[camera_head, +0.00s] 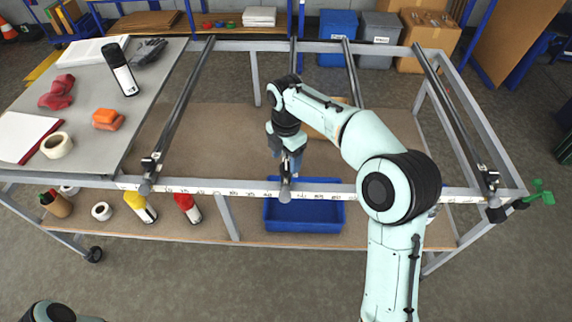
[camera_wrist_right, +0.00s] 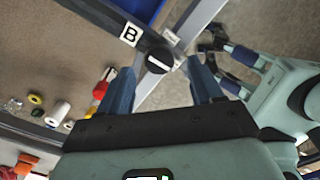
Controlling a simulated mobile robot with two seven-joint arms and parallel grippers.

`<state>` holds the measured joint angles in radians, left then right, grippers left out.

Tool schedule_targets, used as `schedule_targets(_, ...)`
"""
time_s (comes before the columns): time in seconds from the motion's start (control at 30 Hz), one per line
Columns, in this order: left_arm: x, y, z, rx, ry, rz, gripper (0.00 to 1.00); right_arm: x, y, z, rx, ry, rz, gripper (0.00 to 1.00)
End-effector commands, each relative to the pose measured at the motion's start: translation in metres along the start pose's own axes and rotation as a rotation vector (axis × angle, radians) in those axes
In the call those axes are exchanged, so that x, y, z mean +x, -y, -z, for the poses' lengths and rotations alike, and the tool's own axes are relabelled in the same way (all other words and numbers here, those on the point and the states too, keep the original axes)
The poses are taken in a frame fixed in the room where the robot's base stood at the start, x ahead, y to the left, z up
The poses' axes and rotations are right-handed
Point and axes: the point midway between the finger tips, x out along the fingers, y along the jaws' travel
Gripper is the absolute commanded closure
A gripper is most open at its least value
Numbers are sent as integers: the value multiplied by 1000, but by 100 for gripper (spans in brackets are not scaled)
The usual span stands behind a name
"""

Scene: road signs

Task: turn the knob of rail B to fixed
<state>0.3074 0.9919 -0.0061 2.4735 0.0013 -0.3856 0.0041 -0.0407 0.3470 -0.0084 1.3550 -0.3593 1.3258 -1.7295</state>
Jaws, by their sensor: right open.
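The rail B knob (camera_wrist_right: 159,60) is a round black dial with a white bar across it, in the right wrist view. A white label "B" (camera_wrist_right: 130,34) sits on the dark rail beside it, and a small white tag (camera_wrist_right: 171,38) is close to the knob, its text too small to read. My right gripper (camera_wrist_right: 160,68) is open, with one blue finger on each side of the knob; I cannot tell whether they touch it. In the head view my right gripper (camera_head: 288,158) is over the front end of rail B (camera_head: 285,190), hiding the knob. My left gripper is out of view.
The white scale bar (camera_head: 240,187) runs along the frame's front. Other dark rails stand left (camera_head: 180,110) and right (camera_head: 455,110). A blue bin (camera_head: 325,215) is on the shelf below. A grey tabletop (camera_head: 95,85) with loose items lies left.

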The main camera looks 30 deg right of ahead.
Motion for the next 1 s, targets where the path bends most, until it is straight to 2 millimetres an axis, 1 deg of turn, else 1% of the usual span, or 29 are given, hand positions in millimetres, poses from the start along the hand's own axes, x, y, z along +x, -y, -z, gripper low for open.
schedule_targets(0.03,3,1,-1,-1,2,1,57,9,1,0,1,0,2,35)
schedule_targets(0.2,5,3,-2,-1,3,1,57,23,0,-1,2,0,0,35)
schedule_targets(0.53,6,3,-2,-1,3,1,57,26,0,-1,1,1,-1,35)
schedule_targets(0.57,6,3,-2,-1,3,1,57,26,0,-1,1,1,-1,38)
schedule_targets(0.6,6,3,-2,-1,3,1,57,26,0,0,1,0,-1,51)
schedule_targets(0.67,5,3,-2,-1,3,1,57,26,0,0,1,0,-1,70)
schedule_targets(0.7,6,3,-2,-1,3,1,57,26,0,0,1,0,-1,83)
schedule_targets(0.73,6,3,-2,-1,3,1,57,26,0,0,1,0,-1,91)
schedule_targets(1.0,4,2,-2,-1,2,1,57,26,0,0,17,0,-1,91)
